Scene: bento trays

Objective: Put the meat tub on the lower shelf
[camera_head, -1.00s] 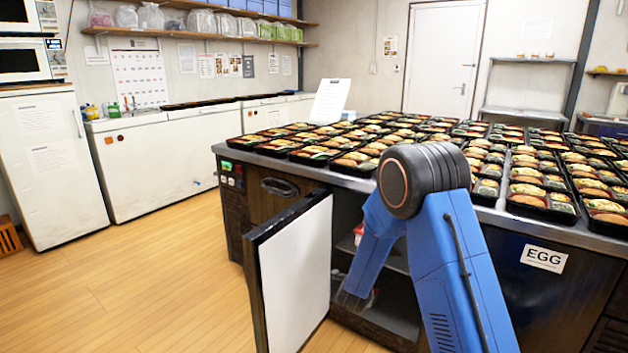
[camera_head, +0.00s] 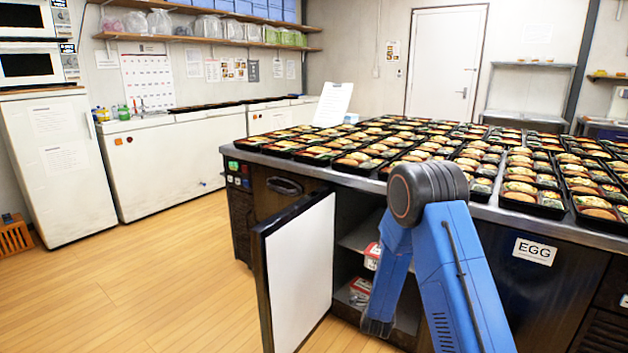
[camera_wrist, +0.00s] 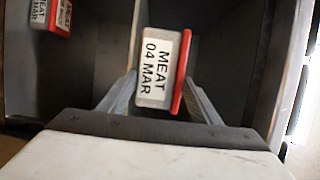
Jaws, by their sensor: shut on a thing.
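In the wrist view, my gripper (camera_wrist: 158,98) is shut on a meat tub (camera_wrist: 158,68). It is a grey tub with a red lid and a white label reading "MEAT 04 MAR", held tilted on its side. A second tub (camera_wrist: 50,14) with a red lid and a similar label lies at the upper left. In the head view, one red-and-white tub (camera_head: 372,256) is in the cabinet at the upper shelf (camera_head: 360,238), and another (camera_head: 359,287) is near the lower shelf (camera_head: 405,318). My forearm hides the fingers there, so I cannot tell which tub is held.
The open cabinet door (camera_head: 297,275) stands left of the opening. The counter (camera_head: 300,165) above is covered with bento trays (camera_head: 362,161). The cabinet's inner walls lie close around my gripper. The wooden floor (camera_head: 150,285) at left is clear.

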